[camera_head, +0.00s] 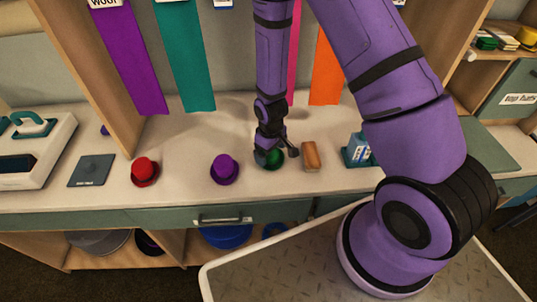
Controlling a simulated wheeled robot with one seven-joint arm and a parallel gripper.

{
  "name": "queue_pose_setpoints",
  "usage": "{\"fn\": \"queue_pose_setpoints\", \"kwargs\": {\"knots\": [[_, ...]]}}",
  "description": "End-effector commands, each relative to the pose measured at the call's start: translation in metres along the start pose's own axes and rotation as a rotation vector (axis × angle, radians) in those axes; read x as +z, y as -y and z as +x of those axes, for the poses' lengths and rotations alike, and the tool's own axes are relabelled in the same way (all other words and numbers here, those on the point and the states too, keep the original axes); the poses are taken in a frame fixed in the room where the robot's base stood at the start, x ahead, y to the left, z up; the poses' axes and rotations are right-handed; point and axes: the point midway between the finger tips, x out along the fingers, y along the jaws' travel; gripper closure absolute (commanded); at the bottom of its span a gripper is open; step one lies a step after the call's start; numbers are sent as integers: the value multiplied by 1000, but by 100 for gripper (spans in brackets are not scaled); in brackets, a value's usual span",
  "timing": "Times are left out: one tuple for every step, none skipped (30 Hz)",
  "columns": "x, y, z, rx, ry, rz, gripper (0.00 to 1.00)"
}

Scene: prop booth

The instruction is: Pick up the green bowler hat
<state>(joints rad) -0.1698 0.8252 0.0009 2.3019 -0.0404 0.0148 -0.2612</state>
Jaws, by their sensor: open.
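The green bowler hat (273,160) sits on the pale counter, near its front edge, and is partly hidden behind my gripper. My gripper (272,154) points down at the hat with its fingers spread. One finger is at the hat's left and the other shows at its right, by the orange-brown block. I cannot tell whether the fingers touch the hat. The hat appears to rest on the counter.
A purple hat (225,169) and a red hat (145,171) stand to the left. An orange-brown block (311,156) lies close to the right of my gripper. A teal-and-white box (357,149) is farther right. Colored banners hang behind.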

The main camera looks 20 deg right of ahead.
Motion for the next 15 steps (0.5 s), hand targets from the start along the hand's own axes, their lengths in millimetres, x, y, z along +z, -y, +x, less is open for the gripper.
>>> {"fn": "queue_pose_setpoints", "kwargs": {"knots": [[2, 0, 4, 0, 2, 0, 6], [2, 0, 5, 0, 1, 0, 6], [2, 0, 7, 0, 0, 0, 6], [2, 1, 8, 0, 0, 0, 6], [3, 1, 8, 0, 0, 0, 6], [3, 0, 8, 0, 0, 0, 6], [2, 0, 8, 0, -1, 0, 6], [2, 0, 8, 0, -1, 0, 6], [2, 0, 8, 0, -1, 0, 6], [2, 0, 8, 0, -1, 0, 6], [2, 0, 8, 0, -1, 0, 6], [2, 0, 8, 0, -1, 0, 15], [2, 0, 8, 0, -1, 0, 22], [2, 0, 8, 0, -1, 0, 29], [2, 0, 8, 0, 0, 0, 38]]}}
